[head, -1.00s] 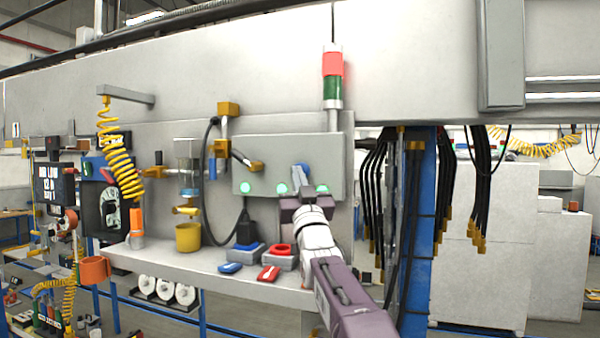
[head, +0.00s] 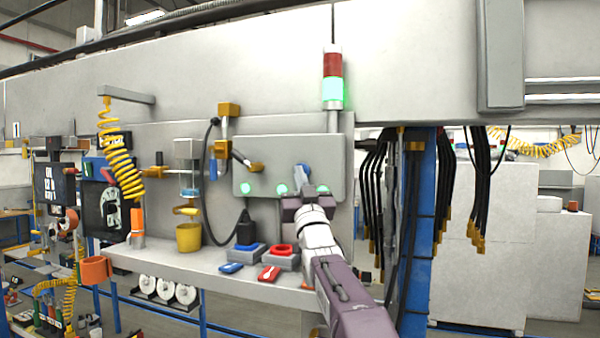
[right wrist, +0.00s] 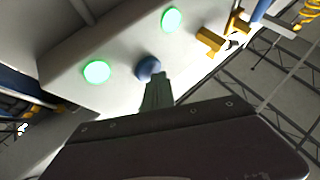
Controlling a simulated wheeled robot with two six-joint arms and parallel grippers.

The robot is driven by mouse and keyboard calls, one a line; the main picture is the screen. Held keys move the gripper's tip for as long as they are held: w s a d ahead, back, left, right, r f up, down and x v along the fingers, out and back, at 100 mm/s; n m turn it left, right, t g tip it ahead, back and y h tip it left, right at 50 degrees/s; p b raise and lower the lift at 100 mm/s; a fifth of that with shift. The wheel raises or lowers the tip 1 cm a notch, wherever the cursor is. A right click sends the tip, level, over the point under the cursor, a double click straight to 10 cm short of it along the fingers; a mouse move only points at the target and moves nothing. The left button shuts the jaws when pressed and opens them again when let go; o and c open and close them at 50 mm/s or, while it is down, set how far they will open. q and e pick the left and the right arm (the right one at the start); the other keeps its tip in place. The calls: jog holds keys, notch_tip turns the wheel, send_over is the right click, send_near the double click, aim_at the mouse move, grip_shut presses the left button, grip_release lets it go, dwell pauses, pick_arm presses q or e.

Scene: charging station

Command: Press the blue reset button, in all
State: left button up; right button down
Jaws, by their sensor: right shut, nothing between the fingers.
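The blue reset button (head: 304,169) is a round knob on the front of the grey box (head: 290,152). My right gripper (head: 299,181) is shut and empty in front of the box, partly covering the button. In the right wrist view, the blue button (right wrist: 148,67) shows as a dome just beyond the tips of my shut right fingers (right wrist: 155,85). I cannot tell whether the tips touch it. My left gripper is not in view.
Green lamps (head: 245,188) glow on the box. A signal tower (head: 332,90) stands above it with its green section lit. Below, a shelf (head: 210,266) holds a red button (head: 282,249), a blue button base (head: 247,247) and a yellow cup (head: 188,237). Black cables (head: 372,190) hang at right.

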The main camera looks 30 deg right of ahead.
jog(key=shift+s+a+f+b, duration=0.1)
jog(key=shift+s+a+b, duration=0.45)
jog(key=shift+b, duration=0.25)
jog(key=shift+a, duration=0.1)
jog(key=s+a+b, duration=0.3)
jog(key=shift+a, duration=0.35)
